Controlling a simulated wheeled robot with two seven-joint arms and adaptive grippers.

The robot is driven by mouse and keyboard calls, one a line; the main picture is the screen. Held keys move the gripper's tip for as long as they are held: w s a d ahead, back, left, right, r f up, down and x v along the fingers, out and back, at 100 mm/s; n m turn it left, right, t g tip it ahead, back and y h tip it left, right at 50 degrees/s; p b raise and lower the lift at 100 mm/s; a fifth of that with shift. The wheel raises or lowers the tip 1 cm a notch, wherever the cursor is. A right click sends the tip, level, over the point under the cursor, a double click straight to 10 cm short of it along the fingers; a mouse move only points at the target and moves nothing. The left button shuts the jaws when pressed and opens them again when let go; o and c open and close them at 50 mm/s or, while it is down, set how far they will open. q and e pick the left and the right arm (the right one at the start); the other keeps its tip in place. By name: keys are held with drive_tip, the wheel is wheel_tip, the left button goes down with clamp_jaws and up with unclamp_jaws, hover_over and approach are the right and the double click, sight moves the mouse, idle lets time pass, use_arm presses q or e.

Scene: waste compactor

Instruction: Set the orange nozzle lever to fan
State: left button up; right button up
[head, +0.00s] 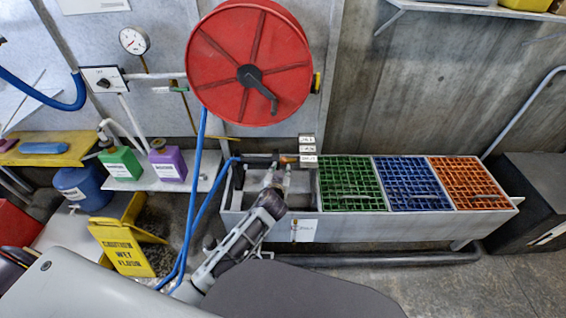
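The nozzle (260,158) is a dark piece at the end of the blue hose (199,150), near the left end of the long grey trough. Its small orange lever (289,159) shows at the nozzle's right end, next to a stack of small white labels (307,149). The label text is too small to read. My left gripper (281,170) is just below the lever, with its fingers pointing up towards it. I cannot tell whether it touches the lever or how far its fingers are apart. My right gripper is not in view.
A red hose reel (215,75) hangs above the trough (400,228). Green, blue and orange grates (466,182) fill its right part. Left are a shelf with green (121,163) and purple (168,164) jugs and a yellow wet-floor sign (122,247). The blue hose hangs left of my forearm.

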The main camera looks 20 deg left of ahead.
sight(283, 160)
use_arm(q)
drive_tip(key=b+x, duration=0.1)
drive_tip(key=x, duration=0.9)
drive_tip(key=c, duration=0.5)
clamp_jaws()
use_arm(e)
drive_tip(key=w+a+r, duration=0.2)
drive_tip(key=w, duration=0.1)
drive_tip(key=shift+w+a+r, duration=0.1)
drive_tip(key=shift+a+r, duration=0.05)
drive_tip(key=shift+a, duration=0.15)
